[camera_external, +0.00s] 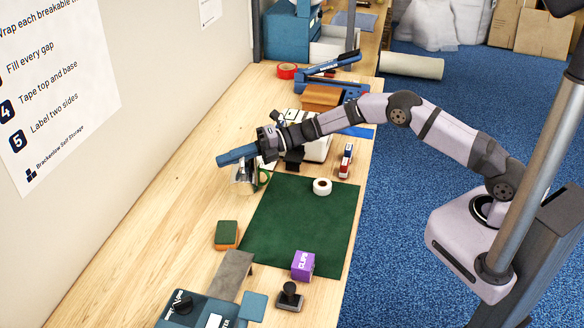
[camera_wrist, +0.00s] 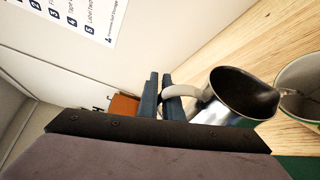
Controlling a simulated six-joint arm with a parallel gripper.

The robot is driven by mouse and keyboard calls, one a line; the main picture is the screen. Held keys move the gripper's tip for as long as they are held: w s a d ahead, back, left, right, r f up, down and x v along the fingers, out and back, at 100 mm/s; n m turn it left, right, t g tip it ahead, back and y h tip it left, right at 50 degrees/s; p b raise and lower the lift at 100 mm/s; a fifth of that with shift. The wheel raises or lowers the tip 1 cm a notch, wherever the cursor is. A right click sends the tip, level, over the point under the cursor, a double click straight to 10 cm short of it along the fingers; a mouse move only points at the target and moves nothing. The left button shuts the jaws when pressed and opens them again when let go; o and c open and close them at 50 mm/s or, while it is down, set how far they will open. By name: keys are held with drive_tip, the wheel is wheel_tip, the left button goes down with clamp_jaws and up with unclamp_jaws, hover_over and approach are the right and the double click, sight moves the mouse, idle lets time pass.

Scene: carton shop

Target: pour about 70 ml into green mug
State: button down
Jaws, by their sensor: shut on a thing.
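A metal jug (camera_wrist: 222,112) hangs in my gripper (camera_wrist: 163,92), whose blue fingers are shut on its pale handle. The jug is tilted, with its spout toward the right and its dark inside showing in the wrist view. The mug (camera_wrist: 304,112) is at the right edge of that view, partly cut off, with its pale inside showing and the spout at its rim. In the external view my gripper (camera_external: 238,156) is over the jug (camera_external: 242,176), and a green mug handle (camera_external: 264,178) shows close beside it. I cannot make out liquid or its level.
The wall is to the left; bare wood lies between.

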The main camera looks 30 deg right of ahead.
sight(243, 179)
drive_tip(key=shift+w+d+r+m, duration=0.1)
drive_tip(key=shift+w+r+m, duration=0.2)
drive_tip(key=shift+r, duration=0.1)
idle(0.8)
drive_tip(key=shift+w+d+r+m+y, duration=0.2)
drive_tip(key=shift+w+d+m+y, duration=0.1)
drive_tip(key=shift+w, duration=0.15)
idle(0.5)
drive_tip(key=shift+s+a, duration=0.1)
drive_tip(key=shift+s, duration=0.05)
drive_tip(key=shift+s+a+f+n+h+b, duration=0.2)
drive_tip(key=shift+s+a+f+n, duration=0.1)
drive_tip(key=shift+s+f+n, duration=0.25)
drive_tip(key=shift+s+a+f+n+h+b, duration=0.1)
drive_tip(key=shift+s+a+f+n+h, duration=0.15)
drive_tip(key=shift+s+f+n, duration=0.25)
drive_tip(key=shift+r, duration=0.1)
drive_tip(key=shift+s+a+n+h, duration=0.2)
drive_tip(key=shift+s+n+h, duration=0.15)
drive_tip(key=shift+n, duration=0.1)
drive_tip(key=shift+s+a+f+n+t+h+b, duration=0.15)
drive_tip(key=shift+s+f+n+t+b, duration=0.1)
drive_tip(key=shift+f+n+b, duration=0.3)
drive_tip(key=shift+s+a+f+n+t+h+b, duration=0.15)
drive_tip(key=shift+s+f+n+b, duration=0.1)
drive_tip(key=shift+f+b, duration=0.35)
drive_tip(key=shift+r, duration=0.2)
